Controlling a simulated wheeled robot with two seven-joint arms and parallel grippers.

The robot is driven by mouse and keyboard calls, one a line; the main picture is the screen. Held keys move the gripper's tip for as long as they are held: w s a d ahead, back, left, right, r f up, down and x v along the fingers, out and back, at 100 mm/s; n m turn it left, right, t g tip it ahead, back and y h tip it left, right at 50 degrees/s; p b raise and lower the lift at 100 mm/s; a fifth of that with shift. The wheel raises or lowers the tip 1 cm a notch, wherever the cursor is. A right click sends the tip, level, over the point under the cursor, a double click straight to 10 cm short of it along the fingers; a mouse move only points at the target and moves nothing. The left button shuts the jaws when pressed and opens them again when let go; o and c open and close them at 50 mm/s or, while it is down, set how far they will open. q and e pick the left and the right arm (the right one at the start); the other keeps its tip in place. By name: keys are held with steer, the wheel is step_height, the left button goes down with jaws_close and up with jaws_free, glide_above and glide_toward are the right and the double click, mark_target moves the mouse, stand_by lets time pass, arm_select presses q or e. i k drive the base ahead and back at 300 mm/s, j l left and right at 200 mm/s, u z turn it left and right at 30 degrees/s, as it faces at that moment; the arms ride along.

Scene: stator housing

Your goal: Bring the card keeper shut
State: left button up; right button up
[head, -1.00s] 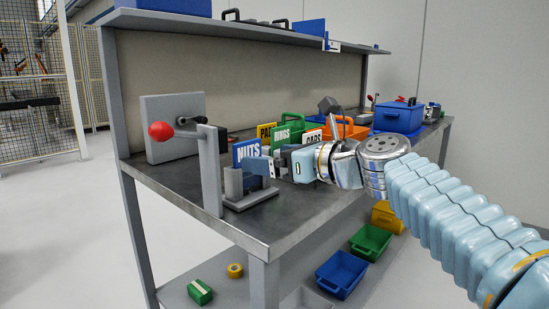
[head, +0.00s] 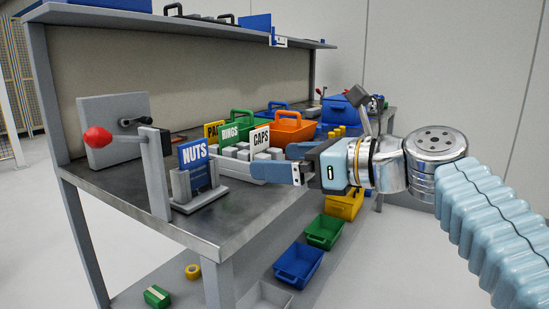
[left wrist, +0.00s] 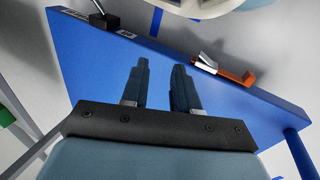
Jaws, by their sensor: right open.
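I do not clearly make out which part is the card keeper; a grey slotted stand (head: 181,189) on the bench's near-left part holds the blue NUTS card (head: 194,154), upright. My right gripper (head: 262,170) is to the right of the stand, pointing left, open and apart from the card. In the left wrist view, my left gripper (left wrist: 160,85) is open and empty, with both fingers apart over a blue surface. The left gripper does not show in the head view.
A grey post (head: 156,175) with a red-knobbed lever (head: 97,137) stands left of the stand. Behind are the CAPS card (head: 261,140), grey blocks, and green and orange bins (head: 294,128). A blue surface (left wrist: 90,60) with an orange-and-silver item (left wrist: 225,70) lies under my left gripper.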

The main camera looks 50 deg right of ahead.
mark_target(96, 137)
steer(key=k+l, duration=0.15)
steer(key=k, duration=0.85)
